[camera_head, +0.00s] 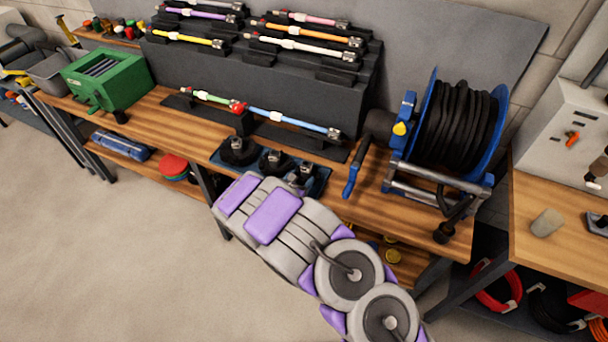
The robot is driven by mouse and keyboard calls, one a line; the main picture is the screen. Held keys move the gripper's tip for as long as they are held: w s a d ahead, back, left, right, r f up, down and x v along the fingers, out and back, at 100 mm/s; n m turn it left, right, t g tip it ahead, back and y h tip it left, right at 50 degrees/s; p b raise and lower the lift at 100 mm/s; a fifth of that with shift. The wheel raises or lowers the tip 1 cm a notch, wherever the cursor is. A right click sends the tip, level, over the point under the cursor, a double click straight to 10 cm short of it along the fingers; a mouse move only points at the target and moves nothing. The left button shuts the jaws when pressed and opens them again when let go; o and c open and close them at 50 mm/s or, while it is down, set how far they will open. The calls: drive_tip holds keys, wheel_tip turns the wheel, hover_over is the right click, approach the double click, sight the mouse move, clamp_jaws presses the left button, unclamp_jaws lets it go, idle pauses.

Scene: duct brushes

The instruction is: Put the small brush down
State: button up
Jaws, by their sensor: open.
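Several dark round-based pieces, which look like brush heads, stand in a blue tray (318,186) at the bench's front edge: a left one (238,151), a middle one (272,161) and a right one (304,173). I cannot tell which is the small brush. My grey and purple gripper (240,187) is at the end of my arm, just in front of the tray, and covers part of its front. Its jaws face away from the camera, so the fingertips are hidden; I see nothing held in it.
Colourful rods lie on a dark stepped rack (330,85). A green and red rod (214,100) and a blue rod (294,122) lie in front. A blue-framed hose reel (450,125) stands right of the tray, a green box (105,78) far left. Bare wood (180,125) shows left of the tray.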

drive_tip(key=p+v, duration=0.1)
drive_tip(key=v, duration=0.7)
drive_tip(key=shift+s, duration=0.35)
drive_tip(key=shift+d+r, duration=0.1)
drive_tip(key=shift+r, duration=0.1)
